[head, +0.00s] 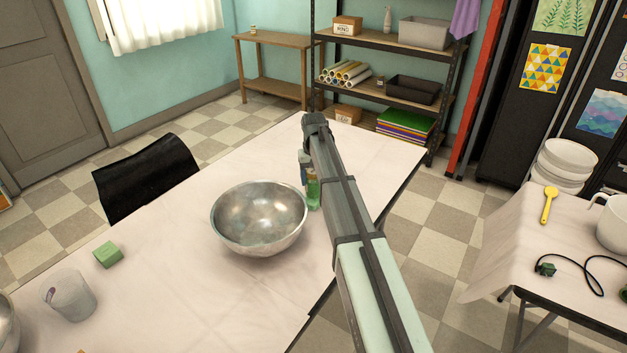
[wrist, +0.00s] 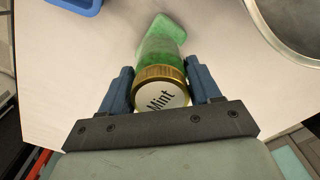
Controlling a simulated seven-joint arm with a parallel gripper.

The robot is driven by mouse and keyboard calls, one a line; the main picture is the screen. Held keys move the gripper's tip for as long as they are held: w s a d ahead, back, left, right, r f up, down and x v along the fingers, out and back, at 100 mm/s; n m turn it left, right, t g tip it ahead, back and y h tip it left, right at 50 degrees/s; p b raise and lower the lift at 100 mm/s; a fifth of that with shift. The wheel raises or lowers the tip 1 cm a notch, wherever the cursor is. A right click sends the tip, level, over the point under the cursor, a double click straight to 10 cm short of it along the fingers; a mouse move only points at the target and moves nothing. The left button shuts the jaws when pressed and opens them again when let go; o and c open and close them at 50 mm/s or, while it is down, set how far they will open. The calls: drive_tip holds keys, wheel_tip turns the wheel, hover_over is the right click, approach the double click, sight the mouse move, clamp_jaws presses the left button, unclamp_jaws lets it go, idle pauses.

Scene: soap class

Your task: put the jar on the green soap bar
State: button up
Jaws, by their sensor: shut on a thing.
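My gripper (wrist: 160,88) is shut on the jar (wrist: 158,60), one finger on each side near its gold lid, marked "Mint". The jar has a see-through green body. In the head view the jar (head: 313,192) shows partly beside the bowl, behind my arm. A green shape (wrist: 167,28) shows at the far end of the jar in the wrist view; I cannot tell whether it is a soap bar or the jar's base, nor whether they touch. A green block like a soap bar (head: 108,254) lies at the left of the table, apart from my gripper.
A metal bowl (head: 259,222) stands close left of my gripper in the head view. A whitish cup (head: 68,296) stands near the green block. A blue thing (wrist: 77,4) shows at the wrist view's top edge. The table's right edge is near my arm.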

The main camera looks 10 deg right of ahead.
drive_tip(key=shift+f, duration=0.45)
drive_tip(key=shift+f, duration=0.1)
drive_tip(key=o, duration=1.3)
wheel_tip(320, 180, up, 12)
drive_tip(key=shift+r, duration=0.1)
drive_tip(key=shift+o, duration=0.2)
